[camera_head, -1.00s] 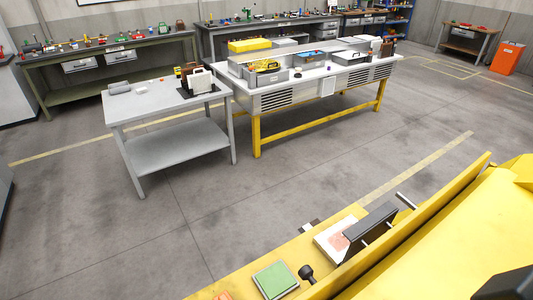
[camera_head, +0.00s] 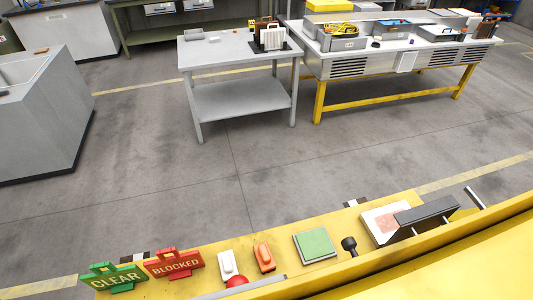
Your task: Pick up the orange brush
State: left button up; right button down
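A small orange item (camera_head: 264,257), which looks like the orange brush, lies on the yellow ledge (camera_head: 376,259) at the bottom of the view. Its bristles cannot be made out. A similar white item (camera_head: 228,264) lies just left of it, with a red rounded thing (camera_head: 237,281) in front. A green pad in a grey frame (camera_head: 315,244) lies to its right. Neither of my grippers is in view.
A green CLEAR sign (camera_head: 114,278) and a red BLOCKED sign (camera_head: 174,264) stand at the ledge's left. A black-handled thing (camera_head: 349,245) and a white board (camera_head: 385,222) are at the right. Beyond are open floor, a grey table (camera_head: 240,101) and a yellow-legged bench (camera_head: 345,98).

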aim_at(266, 262)
jog(key=i+u, duration=0.2)
jog(key=i, duration=0.35)
jog(key=i+u, duration=0.15)
jog(key=i, duration=0.4)
jog(key=i+l+u, duration=0.2)
jog(key=i, duration=0.35)
jog(key=i+l+u, duration=0.2)
jog(key=i, duration=0.35)
jog(key=u, duration=0.65)
jog(key=i+l+u, duration=0.1)
jog(key=u, duration=0.55)
jog(key=l+u, duration=0.1)
jog(key=u, duration=0.55)
jog(key=l+u, duration=0.1)
jog(key=u, duration=0.55)
jog(key=l+u, duration=0.1)
jog(key=u, duration=0.55)
jog(key=l+u, duration=0.1)
jog(key=u, duration=0.55)
jog(key=l+u, duration=0.1)
jog(key=u, duration=0.55)
jog(key=k+u, duration=0.1)
jog(key=u, duration=0.55)
